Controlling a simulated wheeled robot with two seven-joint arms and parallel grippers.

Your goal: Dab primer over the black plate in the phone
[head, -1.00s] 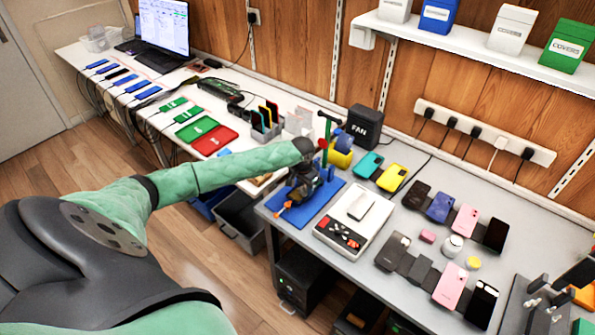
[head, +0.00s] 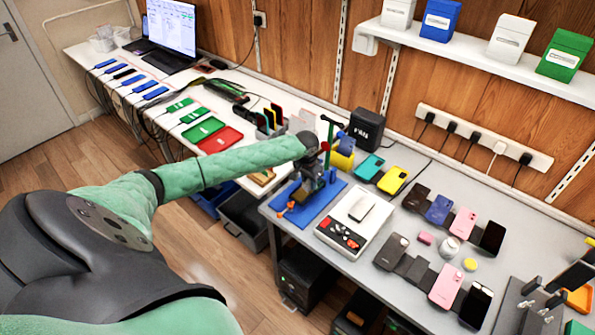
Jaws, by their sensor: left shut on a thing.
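My left arm reaches in from the left, and my left gripper (head: 309,189) is over the blue mat (head: 327,205) at the bench's left end. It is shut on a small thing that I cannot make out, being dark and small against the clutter. A small orange piece (head: 291,206) shows low by the gripper. A pale phone (head: 362,207) lies on the white tray (head: 383,216) just right of the mat. I cannot make out a black plate in it. A white jar (head: 449,247) and a yellow round lid (head: 470,264) stand among the phones. My right gripper is not in view.
A green post with a red knob (head: 326,145) rises close behind my gripper, before the black fan box (head: 364,129). Several phones and a pink block (head: 425,238) fill the right. A dark fixture (head: 545,300) stands at far right.

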